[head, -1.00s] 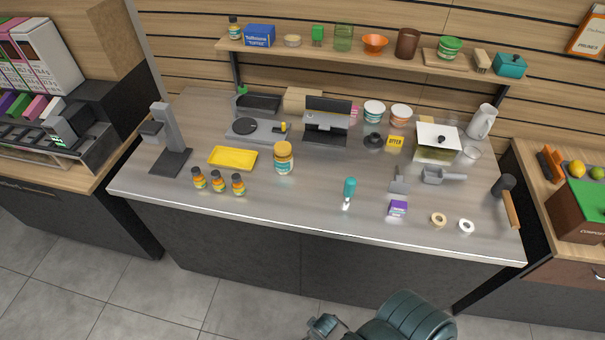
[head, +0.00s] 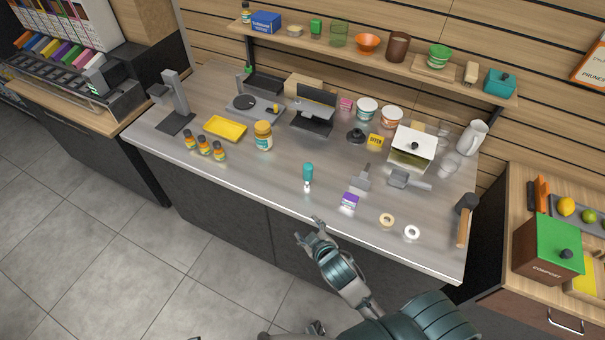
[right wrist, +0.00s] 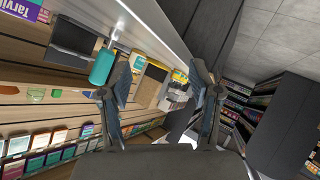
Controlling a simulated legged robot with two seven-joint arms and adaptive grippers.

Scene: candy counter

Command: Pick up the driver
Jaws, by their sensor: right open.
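The driver (head: 308,171) has a teal handle and a short pale metal shaft. It is on the grey counter near the front edge, with its shaft toward that edge. My right gripper (head: 312,231) is open and empty, in front of the counter's front edge and apart from the driver. In the right wrist view the driver's teal handle (right wrist: 102,66) shows beside the left finger, beyond the spread fingers of my right gripper (right wrist: 160,78). My left gripper cannot be made out.
A purple box (head: 348,202), a scraper (head: 361,178), a scoop (head: 408,180) and two tape rolls (head: 386,220) lie right of the driver. A yellow-lidded jar (head: 263,136) and several small bottles (head: 204,146) stand to the left. The counter around the driver is clear.

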